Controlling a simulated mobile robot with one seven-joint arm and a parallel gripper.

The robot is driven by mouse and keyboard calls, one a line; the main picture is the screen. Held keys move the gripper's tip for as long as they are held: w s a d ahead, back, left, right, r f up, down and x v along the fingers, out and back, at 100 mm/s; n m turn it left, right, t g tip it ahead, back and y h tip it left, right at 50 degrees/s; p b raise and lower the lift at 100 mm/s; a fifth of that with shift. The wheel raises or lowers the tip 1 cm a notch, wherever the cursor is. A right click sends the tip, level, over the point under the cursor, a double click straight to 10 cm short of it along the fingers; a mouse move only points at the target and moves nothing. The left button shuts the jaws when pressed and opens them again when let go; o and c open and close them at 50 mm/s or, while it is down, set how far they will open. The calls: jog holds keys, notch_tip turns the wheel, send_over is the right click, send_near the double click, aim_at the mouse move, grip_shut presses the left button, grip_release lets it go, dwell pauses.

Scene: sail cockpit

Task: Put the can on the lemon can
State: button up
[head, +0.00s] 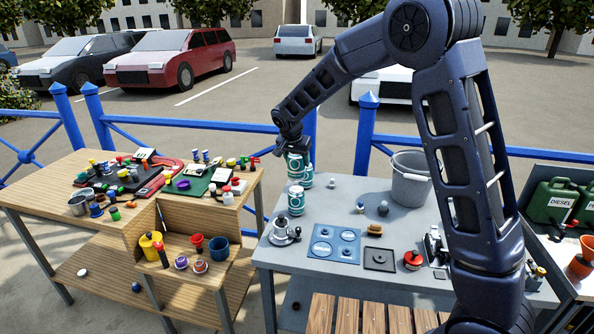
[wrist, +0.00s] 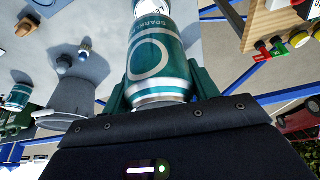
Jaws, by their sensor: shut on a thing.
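My gripper (head: 297,150) is above the back left of the grey table, shut on a teal and silver can (head: 294,164). In the wrist view the held can (wrist: 160,62) fills the space between the jaws, with "SPARKL" lettering and a pale ring. A second teal can (head: 296,200) stands upright on the table, in front of and below the held can. A third teal can (head: 307,178) shows just behind it, partly hidden. White lettering beginning "LE" is at the top edge of the wrist view; I cannot tell which can bears it. No flavour is readable in the head view.
A chrome pot-like item (head: 281,230), blue mat (head: 333,244), black tray (head: 379,258) and red item (head: 413,260) are on the grey table (head: 335,199). A grey bucket (head: 409,180) stands at the back. A cluttered wooden bench (head: 120,225) is left; blue railing (head: 235,128) runs behind.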

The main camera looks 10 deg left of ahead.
aim_at(297, 169)
jog(key=shift+f, duration=2.15)
jog(key=shift+f, duration=0.1)
jog(key=o, duration=1.2)
